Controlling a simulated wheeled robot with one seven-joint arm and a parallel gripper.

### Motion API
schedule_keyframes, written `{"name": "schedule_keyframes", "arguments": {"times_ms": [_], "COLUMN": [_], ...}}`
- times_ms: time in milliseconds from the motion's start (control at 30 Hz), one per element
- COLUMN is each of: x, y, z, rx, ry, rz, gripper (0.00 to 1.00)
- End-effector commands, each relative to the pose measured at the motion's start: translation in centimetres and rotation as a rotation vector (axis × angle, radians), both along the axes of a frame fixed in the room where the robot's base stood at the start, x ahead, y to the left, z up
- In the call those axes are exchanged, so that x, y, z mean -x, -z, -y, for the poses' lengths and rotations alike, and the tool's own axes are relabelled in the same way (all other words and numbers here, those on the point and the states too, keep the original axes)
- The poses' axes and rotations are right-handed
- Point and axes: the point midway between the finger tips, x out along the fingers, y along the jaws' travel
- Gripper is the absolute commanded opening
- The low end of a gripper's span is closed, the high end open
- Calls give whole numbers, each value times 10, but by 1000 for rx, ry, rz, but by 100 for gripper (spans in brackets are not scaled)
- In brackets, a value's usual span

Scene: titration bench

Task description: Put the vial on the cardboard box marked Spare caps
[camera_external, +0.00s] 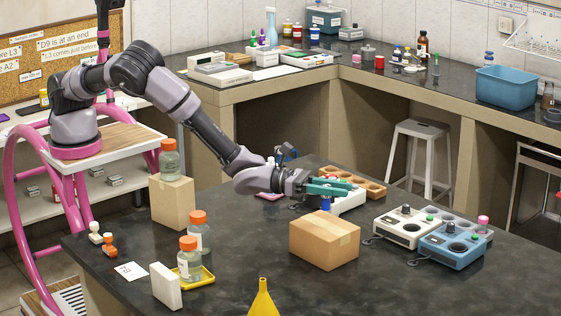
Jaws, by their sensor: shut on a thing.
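My gripper (338,187), with green fingers, is over the dark bench, behind and above a cardboard box (325,241). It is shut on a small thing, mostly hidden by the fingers. A small blue piece (326,203) shows just below them and looks like part of the vial, though I cannot be sure. A second cardboard box (172,204) stands at the left of the bench with an orange-capped jar (170,160) on it. The nearer box's visible top is bare, with tape across it. I can read no Spare caps marking on either box.
A white device and a wooden holed rack (368,186) are by my gripper. A white device (405,226) and a blue one (452,246) stand to the right. Orange-capped jars (189,258), a yellow tray (204,278) and a yellow funnel (262,300) are at the front left.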

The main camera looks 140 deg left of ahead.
Motion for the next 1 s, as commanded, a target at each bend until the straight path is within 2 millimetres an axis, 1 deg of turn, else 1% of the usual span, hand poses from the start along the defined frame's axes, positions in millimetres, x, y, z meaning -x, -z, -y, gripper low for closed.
{"name": "schedule_keyframes", "arguments": {"times_ms": [167,300,667,700,767,800,1000], "x": [0,0,0,0,0,0,0], "y": [17,37,41,42,41,41,41], "z": [0,0,-1,-1,-1,-1,0], "rx": [0,0,0,0,0,0,0], "ry": [0,0,-1,-1,-1,-1,0], "rz": [-1,-1,1,1,1,1,1], "gripper": [0,0,0,36,59,62,62]}}
